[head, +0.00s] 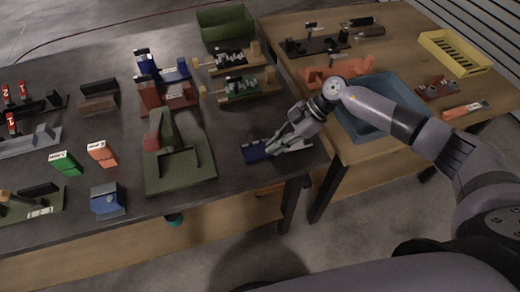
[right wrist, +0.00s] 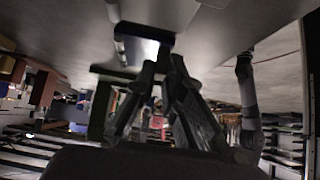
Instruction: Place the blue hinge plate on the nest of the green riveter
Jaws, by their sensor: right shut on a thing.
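The blue hinge plate (head: 254,153) lies flat at the front right of the dark table, by its edge. My right gripper (head: 277,145) reaches in from the right and is shut on it, covering part of it. In the right wrist view the fingers (right wrist: 160,62) meet at a dark piece with a bluish edge (right wrist: 147,31). The green riveter (head: 163,130) stands left of the plate, with an upright green body, a red part and a wide green base (head: 187,178). Its nest is too small to make out. My left gripper is not in view.
A blue block (head: 107,199) and green and orange boxes (head: 66,163) stand left of the riveter. Red and blue fixtures (head: 160,85) are behind it. A blue tray (head: 375,120) sits on the wooden table (head: 300,75) at right. Dark tabletop is clear between riveter and plate.

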